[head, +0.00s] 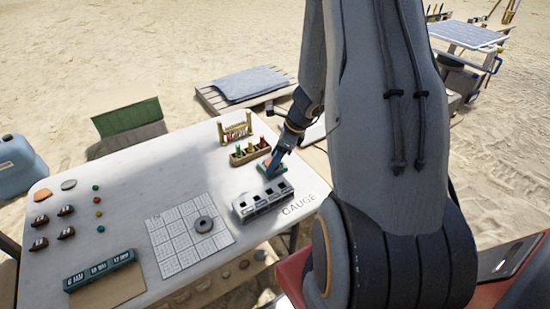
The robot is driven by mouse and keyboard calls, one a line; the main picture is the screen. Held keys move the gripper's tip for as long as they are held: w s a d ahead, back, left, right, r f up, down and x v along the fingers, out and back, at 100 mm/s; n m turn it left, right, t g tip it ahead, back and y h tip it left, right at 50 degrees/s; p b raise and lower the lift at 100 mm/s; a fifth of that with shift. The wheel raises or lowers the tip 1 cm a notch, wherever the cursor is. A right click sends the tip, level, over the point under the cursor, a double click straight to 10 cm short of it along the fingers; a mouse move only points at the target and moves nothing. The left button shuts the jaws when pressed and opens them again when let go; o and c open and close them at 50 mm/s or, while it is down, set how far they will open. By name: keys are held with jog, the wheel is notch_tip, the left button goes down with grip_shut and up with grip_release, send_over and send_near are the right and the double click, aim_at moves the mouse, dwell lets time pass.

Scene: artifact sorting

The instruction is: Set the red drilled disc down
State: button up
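My gripper (270,170) points down at the right part of the white table, just behind the grey slotted block marked GAUGE (262,201). It is over a small teal piece (283,169). A small reddish patch shows by the fingers, but it is too small to tell whether it is the red drilled disc or whether it is held. My finger gap is not visible.
A white grid sheet (165,243) with a dark grey ring (203,224) lies at the middle front. The table's back middle is clear.

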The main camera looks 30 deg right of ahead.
jog(key=shift+r, duration=0.1)
jog(key=shift+r, duration=0.2)
jog(key=v, duration=1.1)
jog(key=s+a+r+n+h, duration=0.1)
jog(key=s+a+n, duration=0.3)
jog(key=n, duration=0.5)
jog(key=s+a+r+n+g+h, duration=0.1)
jog(key=s+a+r+n, duration=0.2)
jog(key=a+n, duration=0.5)
jog(key=s+a+r+n+g+h, duration=0.1)
jog(key=s+a+r+n, duration=0.1)
jog(key=s+a+n, duration=0.3)
jog(key=a+n, duration=0.1)
jog(key=n, duration=0.3)
jog(key=shift+a+n, duration=0.25)
jog(key=shift+n, duration=0.15)
